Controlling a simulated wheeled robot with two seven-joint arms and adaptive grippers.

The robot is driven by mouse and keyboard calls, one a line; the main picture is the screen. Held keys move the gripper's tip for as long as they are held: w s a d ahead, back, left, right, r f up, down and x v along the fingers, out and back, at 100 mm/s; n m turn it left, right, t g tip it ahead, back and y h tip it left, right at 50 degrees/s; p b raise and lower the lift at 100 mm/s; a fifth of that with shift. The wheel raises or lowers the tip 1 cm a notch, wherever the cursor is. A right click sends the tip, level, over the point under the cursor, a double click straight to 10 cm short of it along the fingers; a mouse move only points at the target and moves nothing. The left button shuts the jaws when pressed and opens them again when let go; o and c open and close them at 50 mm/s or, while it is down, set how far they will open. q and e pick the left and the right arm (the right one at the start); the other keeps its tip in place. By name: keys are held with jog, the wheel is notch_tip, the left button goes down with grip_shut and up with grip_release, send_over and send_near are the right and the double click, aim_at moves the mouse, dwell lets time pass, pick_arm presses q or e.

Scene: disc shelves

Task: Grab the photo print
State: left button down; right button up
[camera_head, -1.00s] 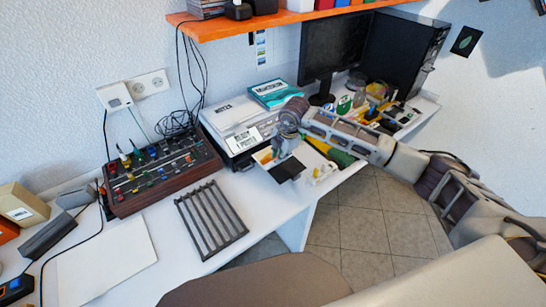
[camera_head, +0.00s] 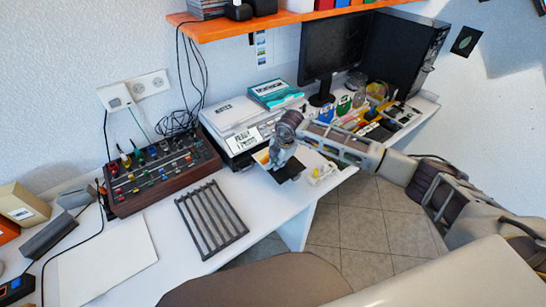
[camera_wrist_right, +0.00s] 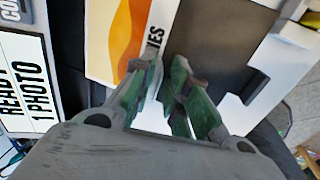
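The photo print, an orange, yellow and white sheet with dark lettering ending in "IES", lies by the printer's front; in the wrist view its part (camera_wrist_right: 125,40) shows up to my right fingers. In the head view only a small orange part (camera_head: 262,157) shows beside the gripper. A dark flat panel (camera_wrist_right: 215,45) adjoins it. My right gripper (camera_head: 277,162) hangs over this spot. In the wrist view its fingertips (camera_wrist_right: 166,66) are close together with a narrow gap, the left one at the print's edge. I see nothing clamped. My left gripper is out of view.
The white printer (camera_head: 228,112) with a "READY 1 PHOTO" sign (camera_wrist_right: 22,85) stands just behind. A black rack (camera_head: 211,220) and a control box (camera_head: 160,172) are to the left. A monitor (camera_head: 332,48) and small desk items are to the right.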

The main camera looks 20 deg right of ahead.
jog(key=shift+c, duration=0.2)
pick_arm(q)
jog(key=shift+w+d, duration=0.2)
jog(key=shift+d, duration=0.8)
pick_arm(e)
grip_shut()
